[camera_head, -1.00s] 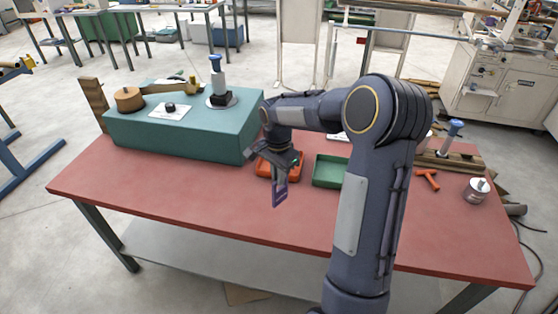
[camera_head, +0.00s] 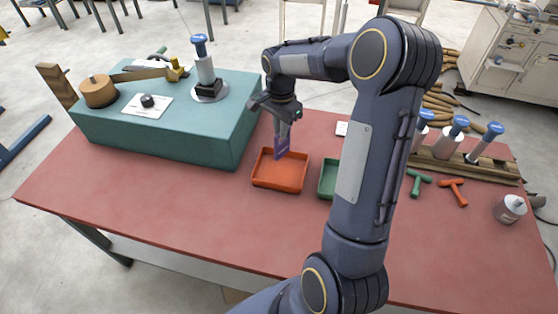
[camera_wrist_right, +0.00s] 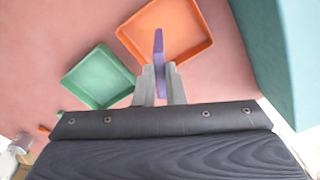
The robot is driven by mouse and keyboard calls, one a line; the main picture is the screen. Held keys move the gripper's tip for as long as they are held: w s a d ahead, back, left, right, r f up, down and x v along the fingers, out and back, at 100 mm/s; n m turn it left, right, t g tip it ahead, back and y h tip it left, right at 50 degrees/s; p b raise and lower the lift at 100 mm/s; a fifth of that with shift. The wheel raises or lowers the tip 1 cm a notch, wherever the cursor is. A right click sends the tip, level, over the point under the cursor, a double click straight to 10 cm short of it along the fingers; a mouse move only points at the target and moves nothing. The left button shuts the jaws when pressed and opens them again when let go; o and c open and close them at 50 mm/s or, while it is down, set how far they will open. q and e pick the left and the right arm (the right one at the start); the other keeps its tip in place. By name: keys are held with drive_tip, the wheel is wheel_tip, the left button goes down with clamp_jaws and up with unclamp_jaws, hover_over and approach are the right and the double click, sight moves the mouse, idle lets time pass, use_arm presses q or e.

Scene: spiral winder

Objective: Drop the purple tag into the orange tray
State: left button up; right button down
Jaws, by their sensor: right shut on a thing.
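The orange tray (camera_head: 279,184) sits on the red table, just right of the teal block. My right gripper (camera_head: 282,135) hangs above its back part, shut on the purple tag (camera_head: 281,149), which points downward. In the right wrist view, the gripper (camera_wrist_right: 161,85) has the purple tag (camera_wrist_right: 159,48) between its fingers, and the tag overlaps the orange tray (camera_wrist_right: 133,38) behind it. The height of the tag above the tray floor is hard to tell. My left gripper is not in view.
A green tray (camera_head: 326,180) stands right of the orange tray, partly hidden by my right arm. The teal block (camera_head: 160,140) rises at the left with a wooden piece and a blue-topped post on it. T-handled tools and a wooden rack are at the right. The front table is clear.

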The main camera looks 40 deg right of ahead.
sight(281, 143)
drive_tip(key=shift+f+b, duration=2.05)
drive_tip(key=shift+f, duration=0.9)
drive_tip(key=c, duration=1.4)
unclamp_jaws()
drive_tip(key=shift+c, duration=0.2)
wheel_tip(281, 143, up, 8)
drive_tip(key=shift+f+b, duration=0.25)
drive_tip(key=shift+b, duration=0.1)
drive_tip(key=shift+r, duration=0.2)
